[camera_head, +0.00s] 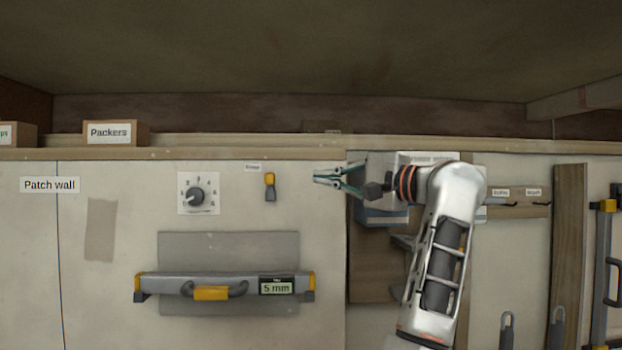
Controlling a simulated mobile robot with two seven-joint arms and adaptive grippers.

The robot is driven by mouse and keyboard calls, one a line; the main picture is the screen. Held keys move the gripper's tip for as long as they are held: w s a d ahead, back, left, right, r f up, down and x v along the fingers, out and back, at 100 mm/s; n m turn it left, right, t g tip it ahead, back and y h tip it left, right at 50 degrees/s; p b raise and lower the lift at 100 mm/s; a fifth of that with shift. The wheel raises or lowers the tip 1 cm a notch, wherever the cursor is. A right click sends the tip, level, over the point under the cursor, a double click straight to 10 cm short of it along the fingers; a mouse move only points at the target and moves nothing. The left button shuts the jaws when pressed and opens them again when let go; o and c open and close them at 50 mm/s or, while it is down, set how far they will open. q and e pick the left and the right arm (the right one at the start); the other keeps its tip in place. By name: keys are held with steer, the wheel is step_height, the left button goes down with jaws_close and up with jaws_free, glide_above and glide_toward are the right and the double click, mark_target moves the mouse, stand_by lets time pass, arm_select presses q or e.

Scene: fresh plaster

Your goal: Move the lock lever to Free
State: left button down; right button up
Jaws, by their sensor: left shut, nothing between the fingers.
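A small lever (270,187) with a yellow upper end and a grey lower end is on the pale wall panel, standing about upright. It looks like the lock lever. A tiny label (253,167) sits just above and left of it; its word is too small to read surely.
A numbered dial (195,196) is left of the lever. Below is a long grey bar tool (180,284) with a yellow grip and a "5 mm" display, over a grey plate (228,246). A Packers box (116,133) stands on the ledge. Boards and tools hang at right.

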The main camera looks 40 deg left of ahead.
arm_select(q)
steer(key=d, duration=0.5)
arm_select(e)
steer(key=shift+s+a+f, duration=0.2)
steer(key=shift+s, duration=0.3)
arm_select(q)
steer(key=shift+w, duration=0.1)
arm_select(e)
steer(key=shift+w, duration=0.1)
